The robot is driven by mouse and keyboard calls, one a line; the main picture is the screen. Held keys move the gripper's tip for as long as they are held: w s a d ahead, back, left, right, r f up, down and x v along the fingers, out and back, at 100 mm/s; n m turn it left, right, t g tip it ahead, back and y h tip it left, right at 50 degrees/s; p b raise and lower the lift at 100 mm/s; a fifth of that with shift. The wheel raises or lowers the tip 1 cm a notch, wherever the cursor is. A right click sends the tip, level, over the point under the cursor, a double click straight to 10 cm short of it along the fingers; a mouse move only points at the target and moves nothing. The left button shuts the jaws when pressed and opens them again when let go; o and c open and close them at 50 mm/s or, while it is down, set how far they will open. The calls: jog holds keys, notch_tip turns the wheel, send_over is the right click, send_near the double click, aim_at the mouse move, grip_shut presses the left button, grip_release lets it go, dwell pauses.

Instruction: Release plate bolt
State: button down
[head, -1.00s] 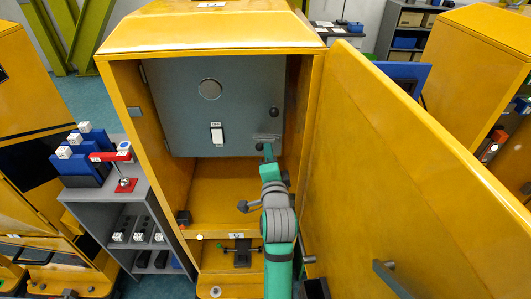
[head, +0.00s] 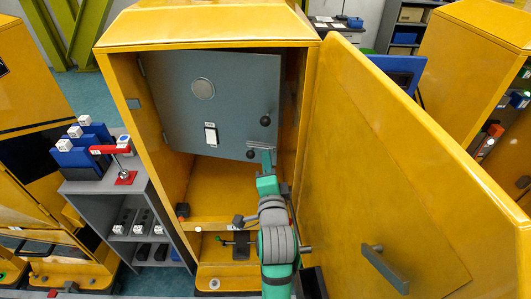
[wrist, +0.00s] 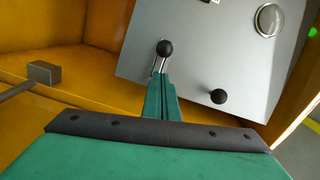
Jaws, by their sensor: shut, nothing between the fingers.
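The grey plate (head: 220,100) hangs in the yellow cabinet and stands ajar, its right side swung out. It bears a round disc, a white switch and a black knob (head: 265,121). The bolt (head: 262,147) sits at its lower right corner, with a dark ball knob (head: 253,154). My gripper (head: 267,158) is at that corner, fingers shut and empty. In the wrist view, the fingertips (wrist: 161,80) are right by the bolt's ball knob (wrist: 165,47); whether they touch is unclear. The other knob (wrist: 218,96) is to their right.
The yellow cabinet door (head: 390,180) stands wide open on the right, with a grey handle (head: 385,268). A cabinet ledge (head: 220,222) lies below the plate. A grey shelf unit (head: 105,187) with a red lever stands on the left. Open cabinet space lies below the plate.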

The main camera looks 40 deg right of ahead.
jog(key=v, duration=0.2)
jog(key=shift+s+a, duration=0.15)
jog(key=shift+s, duration=0.1)
jog(key=shift+w, duration=0.15)
dwell(0.4)
jog(key=s+a+f+n+y, duration=0.2)
jog(key=s+a+f+n, duration=0.15)
jog(key=a+f, duration=0.3)
jog(key=s+a+f+n+t+y, duration=0.1)
jog(key=s+a+f+n, duration=0.25)
jog(key=a+f, duration=0.3)
jog(key=s+a+f+n+y, duration=0.2)
jog(key=a+f+n, duration=0.25)
jog(key=a, duration=0.25)
jog(key=s+a+f+n+y, duration=0.2)
jog(key=s+a+n, duration=0.3)
jog(key=s, duration=0.5)
jog(key=s+a+f+n+y, duration=0.1)
jog(key=s+a+n+y, duration=0.1)
jog(key=s+a+n, duration=0.4)
jog(key=shift+s+a+f+y, duration=0.4)
jog(key=shift+s+a, duration=1.05)
jog(key=shift+s, duration=1.1)
